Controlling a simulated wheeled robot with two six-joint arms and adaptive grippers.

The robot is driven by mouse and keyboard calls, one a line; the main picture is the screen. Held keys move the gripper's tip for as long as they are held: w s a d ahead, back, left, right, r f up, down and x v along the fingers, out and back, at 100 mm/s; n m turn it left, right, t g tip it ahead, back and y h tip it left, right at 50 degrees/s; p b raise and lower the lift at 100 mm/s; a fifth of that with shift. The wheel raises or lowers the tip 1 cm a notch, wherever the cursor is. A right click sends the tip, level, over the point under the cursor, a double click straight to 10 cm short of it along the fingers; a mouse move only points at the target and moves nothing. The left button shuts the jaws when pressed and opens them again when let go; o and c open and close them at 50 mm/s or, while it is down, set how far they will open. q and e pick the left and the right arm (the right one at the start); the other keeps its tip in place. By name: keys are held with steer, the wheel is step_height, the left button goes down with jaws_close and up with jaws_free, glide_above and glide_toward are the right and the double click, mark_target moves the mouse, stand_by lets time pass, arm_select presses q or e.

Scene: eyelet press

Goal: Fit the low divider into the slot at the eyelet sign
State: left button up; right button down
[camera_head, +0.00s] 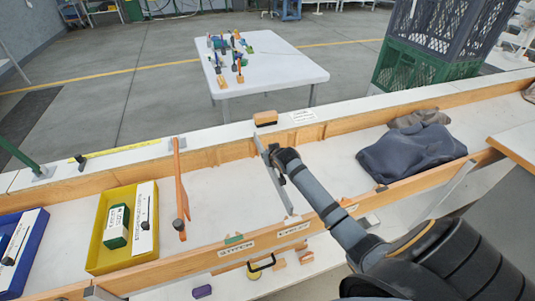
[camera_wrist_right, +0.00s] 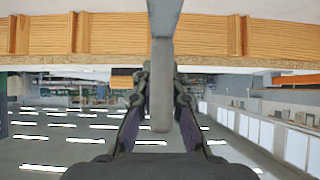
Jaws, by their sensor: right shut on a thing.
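My right gripper (camera_head: 277,157) is shut on a flat grey divider (camera_head: 279,187), which I take as the low divider. In the right wrist view the divider (camera_wrist_right: 162,105) stands between the two fingers (camera_wrist_right: 161,78) and crosses in front of the wooden wall. The eyelet sign (camera_head: 293,229) is on the front wall, just below the divider's near end. I cannot tell whether the divider sits in a slot or hangs above it. My left gripper is not in view.
The stitch sign (camera_head: 236,248) is left of the eyelet sign. An orange divider (camera_head: 180,195) stands across the trough further left, beside a yellow bin (camera_head: 101,262). Dark cloth (camera_head: 410,155) lies in the right section. Slot blocks (camera_wrist_right: 78,32) show on the wooden wall.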

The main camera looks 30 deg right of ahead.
stand_by(0.7)
steer(key=shift+p, duration=0.4)
stand_by(0.3)
steer(key=shift+r+p, duration=0.1)
steer(key=shift+p, duration=0.25)
steer(key=shift+f, duration=0.5)
stand_by(0.6)
steer(key=shift+p, duration=0.35)
stand_by(0.4)
